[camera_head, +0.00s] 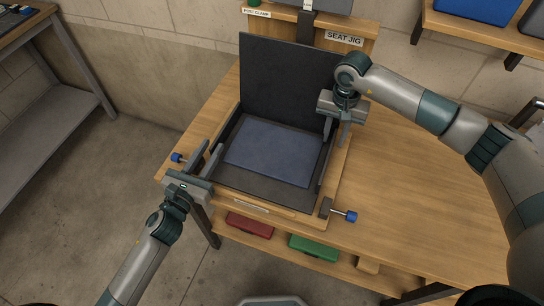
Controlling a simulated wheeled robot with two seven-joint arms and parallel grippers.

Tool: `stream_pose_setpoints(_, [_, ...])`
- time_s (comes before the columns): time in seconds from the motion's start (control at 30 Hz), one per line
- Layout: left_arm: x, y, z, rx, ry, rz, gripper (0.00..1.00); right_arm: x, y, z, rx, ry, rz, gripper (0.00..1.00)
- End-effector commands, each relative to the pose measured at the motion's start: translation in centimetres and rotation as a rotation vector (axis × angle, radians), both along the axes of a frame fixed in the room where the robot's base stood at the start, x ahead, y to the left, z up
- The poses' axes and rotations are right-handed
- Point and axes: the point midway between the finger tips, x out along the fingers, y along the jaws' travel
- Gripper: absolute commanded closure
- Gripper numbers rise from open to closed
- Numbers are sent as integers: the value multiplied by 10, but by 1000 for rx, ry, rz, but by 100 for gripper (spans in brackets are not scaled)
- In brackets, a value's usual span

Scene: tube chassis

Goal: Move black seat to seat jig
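The black seat (285,85) has a tall upright back panel and a flat base. It rests inside the wooden frame of the seat jig (268,215), in front of the "SEAT JIG" sign (343,38). A blue-grey panel (272,152) lies on its base. My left gripper (207,155) is at the left edge of the seat base, its two fingers apart, and looks empty. My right gripper (336,133) is at the right edge, near the foot of the back panel, its fingers apart. Whether either gripper touches the seat is unclear.
Blue-knobbed clamps stand at the jig's left (178,157) and front right (350,216). Red (250,225) and green (313,247) boxes sit on the shelf below. The wooden tabletop (420,190) is clear at the right. A wall shelf (480,30) is at upper right.

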Motion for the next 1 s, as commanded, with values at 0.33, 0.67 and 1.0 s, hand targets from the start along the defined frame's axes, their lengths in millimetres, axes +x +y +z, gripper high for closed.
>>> stream_pose_setpoints(0.33, [-50,21,-1,0,2,0,74,0,0,0,0,0,0,74])
stream_pose_setpoints(0.67, [-66,28,0,-1,0,0,74,0,0,0,0,0,0,74])
stream_pose_setpoints(1.0, [-66,28,0,0,0,0,74,0,0,1,0,0,0,74])
